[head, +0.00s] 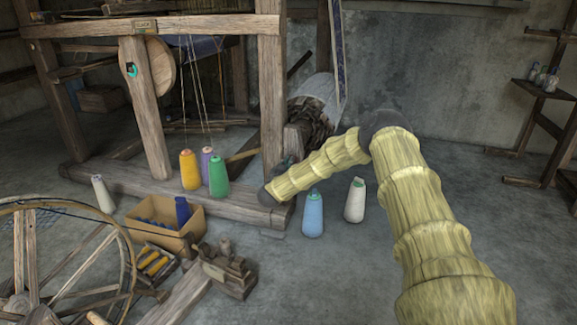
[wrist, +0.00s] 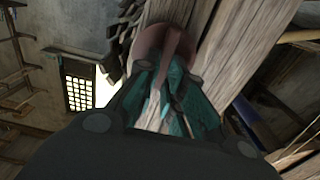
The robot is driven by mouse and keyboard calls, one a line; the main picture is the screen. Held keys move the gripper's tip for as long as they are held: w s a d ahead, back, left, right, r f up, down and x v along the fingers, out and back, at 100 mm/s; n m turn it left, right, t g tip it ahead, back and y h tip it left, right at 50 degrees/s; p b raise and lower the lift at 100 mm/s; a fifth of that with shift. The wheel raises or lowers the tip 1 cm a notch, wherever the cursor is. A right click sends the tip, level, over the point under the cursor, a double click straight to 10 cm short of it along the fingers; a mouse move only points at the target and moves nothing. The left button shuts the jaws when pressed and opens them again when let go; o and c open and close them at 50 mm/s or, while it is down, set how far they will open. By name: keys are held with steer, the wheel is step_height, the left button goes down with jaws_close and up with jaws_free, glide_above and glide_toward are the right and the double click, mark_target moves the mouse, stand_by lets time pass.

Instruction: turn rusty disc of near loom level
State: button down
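In the wrist view a rusty reddish-brown disc (wrist: 150,42) sits on the face of a weathered wooden beam. A flat rusty bar (wrist: 179,45) crosses it and points down towards my gripper. My gripper (wrist: 167,78) has dark fingers with teal inner faces. The fingertips stand apart at the near edge of the disc, with the bar's lower end between them. I cannot tell whether they touch the bar. In the head view my arm reaches to the foot of the near loom post (head: 271,95); the disc cannot be made out there.
Blue (head: 312,215) and white (head: 355,200) yarn cones stand on the floor beside my forearm. Yellow, purple and green cones (head: 218,176) stand by the loom's base beam. A cardboard box (head: 150,235) and spinning wheel (head: 125,262) are at left.

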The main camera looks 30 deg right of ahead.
steer(key=shift+r+p, duration=0.1)
steer(key=shift+p, duration=0.25)
steer(key=shift+s+d+f+m+p, duration=0.25)
steer(key=shift+m+p, duration=0.65)
steer(key=shift+m, duration=2.05)
steer(key=shift+s+d+f+m+p, duration=0.3)
steer(key=shift+m+p, duration=0.65)
steer(key=shift+m, duration=2.05)
steer(key=shift+s+d+f+m+p, duration=0.1)
steer(key=shift+f+m+p, duration=0.55)
steer(key=shift+m, duration=2.3)
steer(key=shift+r, duration=0.25)
steer(key=c, duration=1.5)
jaws_free()
steer(key=shift+a, duration=0.1)
